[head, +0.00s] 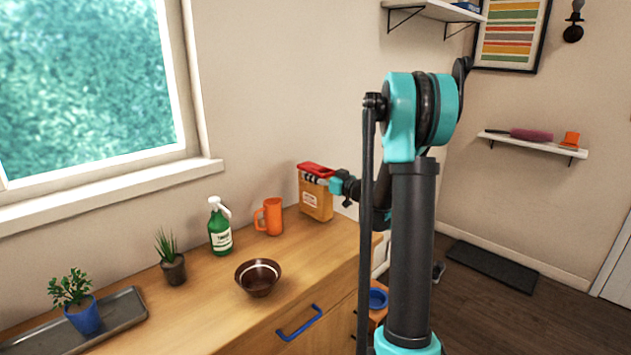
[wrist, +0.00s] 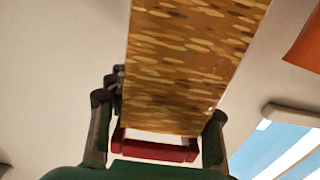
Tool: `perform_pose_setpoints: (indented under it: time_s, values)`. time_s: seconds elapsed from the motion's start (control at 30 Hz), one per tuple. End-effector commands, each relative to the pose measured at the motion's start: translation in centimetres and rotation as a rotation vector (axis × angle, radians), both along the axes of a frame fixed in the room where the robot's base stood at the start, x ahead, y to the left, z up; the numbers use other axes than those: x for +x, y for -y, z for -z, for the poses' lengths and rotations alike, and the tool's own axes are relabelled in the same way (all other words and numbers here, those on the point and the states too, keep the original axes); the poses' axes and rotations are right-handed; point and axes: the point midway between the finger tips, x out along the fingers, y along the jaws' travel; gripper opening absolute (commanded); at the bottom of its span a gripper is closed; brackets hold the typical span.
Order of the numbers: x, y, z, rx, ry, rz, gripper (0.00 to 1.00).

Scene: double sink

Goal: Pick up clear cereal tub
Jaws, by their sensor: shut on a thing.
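The clear cereal tub (head: 316,203), filled with tan-brown cereal and topped with a red lid, is upright at the counter's far right end by the wall. My gripper (head: 314,181) reaches it from the right and is shut on its upper part, just below the lid. In the wrist view the tub (wrist: 190,65) fills the upper middle, its red lid towards the bottom. The fingers of my gripper (wrist: 160,108) are on either side of it. I cannot tell whether the tub's base touches the counter.
An orange mug (head: 270,217) stands left of the tub. A green spray bottle (head: 220,230), brown bowl (head: 258,278), small plant (head: 172,265) and grey tray (head: 120,314) with a blue pot (head: 84,318) are further left on the wooden counter (head: 205,290). A wall shelf (head: 432,10) is above.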

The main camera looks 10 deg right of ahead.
Motion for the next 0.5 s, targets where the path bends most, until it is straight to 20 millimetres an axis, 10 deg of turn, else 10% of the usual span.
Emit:
perform_pose_setpoints:
  time_s: [0.5]
  values:
    - [-0.1,0.0,-9.5,0.000,0.000,0.000,0.00]
